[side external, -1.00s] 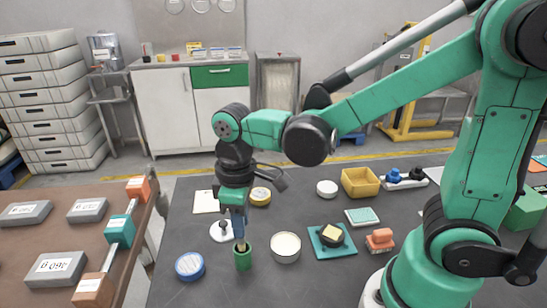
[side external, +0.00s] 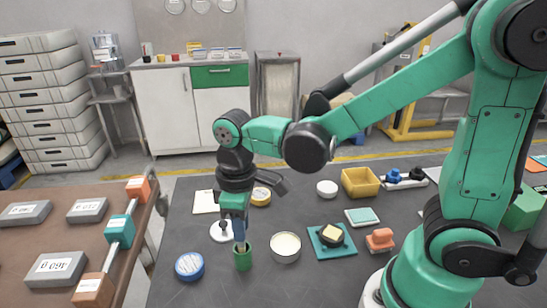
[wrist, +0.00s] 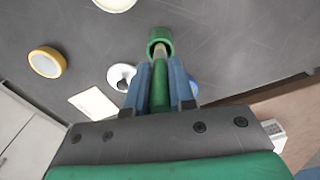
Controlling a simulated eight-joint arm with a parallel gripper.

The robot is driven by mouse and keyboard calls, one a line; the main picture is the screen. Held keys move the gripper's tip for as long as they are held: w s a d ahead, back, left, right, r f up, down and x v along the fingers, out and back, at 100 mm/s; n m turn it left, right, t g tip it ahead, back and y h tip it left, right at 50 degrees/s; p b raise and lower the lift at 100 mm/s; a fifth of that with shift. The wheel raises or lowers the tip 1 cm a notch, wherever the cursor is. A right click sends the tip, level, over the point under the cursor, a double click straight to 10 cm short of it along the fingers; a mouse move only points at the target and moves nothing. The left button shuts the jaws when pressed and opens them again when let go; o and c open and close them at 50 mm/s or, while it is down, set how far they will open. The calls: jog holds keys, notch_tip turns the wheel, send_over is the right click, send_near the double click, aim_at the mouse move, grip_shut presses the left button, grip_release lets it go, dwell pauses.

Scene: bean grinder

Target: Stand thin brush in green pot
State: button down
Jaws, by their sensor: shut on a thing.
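The green pot (side external: 242,259) stands upright on the dark table, at the front of the side view. It also shows at the top of the wrist view (wrist: 152,35). My gripper (side external: 239,238) points down right above the pot. Its two blue fingers (wrist: 160,68) are shut on the thin brush (wrist: 159,95), gripping its green handle. The brush's pale lower part reaches the pot's mouth and appears to be inside the rim. How deep its tip sits is hidden.
Close to the pot are a blue-rimmed round tin (side external: 190,266), a cream round dish (side external: 286,246) and a white disc with a dark knob (side external: 222,236). A teal tray (side external: 332,249) lies to the right. A brown table (side external: 60,230) stands at left.

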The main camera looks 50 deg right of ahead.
jog(key=shift+f, duration=1.4)
dwell(1.9)
jog(key=shift+c, duration=0.5)
grip_release()
jog(key=shift+r, duration=3.5)
jog(key=shift+d, duration=0.1)
jog(key=s+d+r+m+t, duration=0.1)
jog(key=d+m+t, duration=0.4)
jog(key=m+t, duration=0.1)
jog(key=shift+s+d+r+t, duration=0.15)
jog(key=shift+d+r+t, duration=0.2)
jog(key=shift+t, duration=0.15)
